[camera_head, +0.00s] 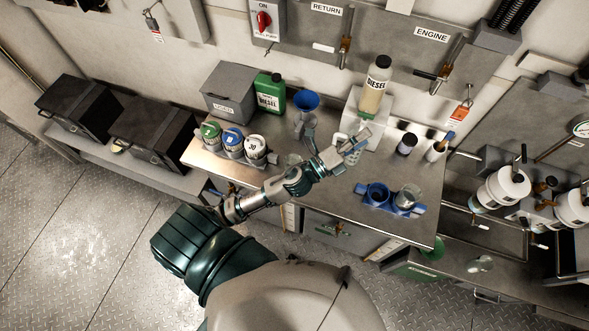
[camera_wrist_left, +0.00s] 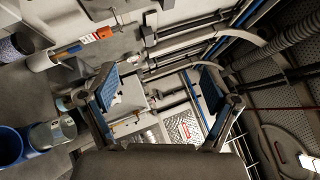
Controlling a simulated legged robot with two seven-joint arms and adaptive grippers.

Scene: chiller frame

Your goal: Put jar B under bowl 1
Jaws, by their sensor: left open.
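A blue holder (camera_head: 420,210) on the bench carries a blue cup (camera_head: 377,193) and a clear jar (camera_head: 407,198). The cup (camera_wrist_left: 9,146) and jar (camera_wrist_left: 45,136) also show at the left of the left wrist view. Another clear jar-like item (camera_head: 480,263) is low at the right. White filter units (camera_head: 503,188) (camera_head: 573,208) are at the right wall; I cannot read which jar is B or which bowl is 1. My left gripper (camera_head: 355,146) is open and empty above the bench, up and left of the holder. My right gripper is out of view.
A diesel bottle (camera_head: 375,86) stands on a white block behind my gripper. Several labelled cans (camera_head: 232,140), a green jug (camera_head: 270,92) and a blue funnel (camera_head: 306,104) are at the left. Dark boxes (camera_head: 152,130) are further left.

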